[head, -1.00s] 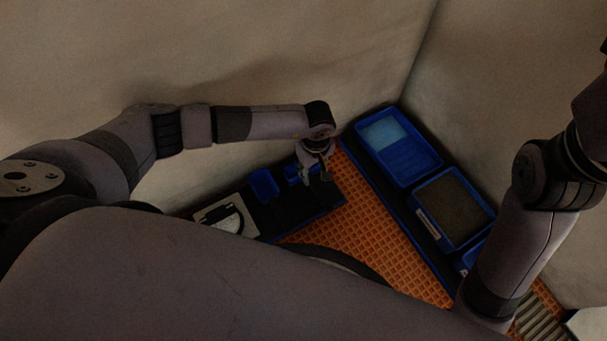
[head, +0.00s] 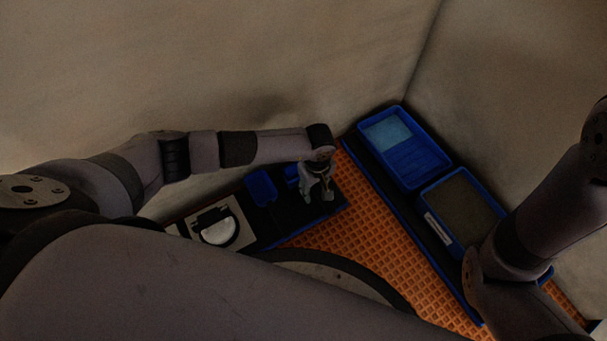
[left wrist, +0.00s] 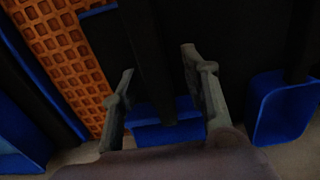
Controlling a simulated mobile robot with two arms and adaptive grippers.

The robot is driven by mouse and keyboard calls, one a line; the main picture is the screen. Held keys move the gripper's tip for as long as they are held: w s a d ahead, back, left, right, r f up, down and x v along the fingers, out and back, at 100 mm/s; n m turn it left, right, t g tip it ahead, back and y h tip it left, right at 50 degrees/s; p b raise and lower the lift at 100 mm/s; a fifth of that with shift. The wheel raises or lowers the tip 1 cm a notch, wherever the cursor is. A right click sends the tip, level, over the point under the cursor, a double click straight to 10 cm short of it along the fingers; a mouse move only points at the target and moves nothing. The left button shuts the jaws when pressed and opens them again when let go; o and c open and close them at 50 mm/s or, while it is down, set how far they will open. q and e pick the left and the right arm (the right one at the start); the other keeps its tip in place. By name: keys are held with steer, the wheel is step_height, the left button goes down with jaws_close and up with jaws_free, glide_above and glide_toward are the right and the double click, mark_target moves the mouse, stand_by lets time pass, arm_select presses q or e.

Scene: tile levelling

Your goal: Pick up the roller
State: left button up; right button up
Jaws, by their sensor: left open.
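My left gripper (head: 318,195) is low over the right end of a black tray with blue edges (head: 328,210). In the left wrist view its two fingers (left wrist: 158,63) stand apart, open. A long dark bar (left wrist: 148,55) runs between the fingers, above a small blue holder (left wrist: 168,130); it may be the roller's handle, but it is too dark to be sure. I cannot tell whether the fingers touch it. No roller head can be made out. My right gripper is out of view; only the right arm shows in the head view.
A blue bin (head: 262,187) and a pale device with a white disc (head: 217,231) sit left on the tray. Blue trays (head: 425,170) (head: 428,200) stand on a dark board at right. Orange grid floor (head: 365,222) lies between. Walls are close behind.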

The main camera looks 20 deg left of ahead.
arm_select(q)
steer(key=shift+c, duration=0.3)
jaws_close()
stand_by(0.3)
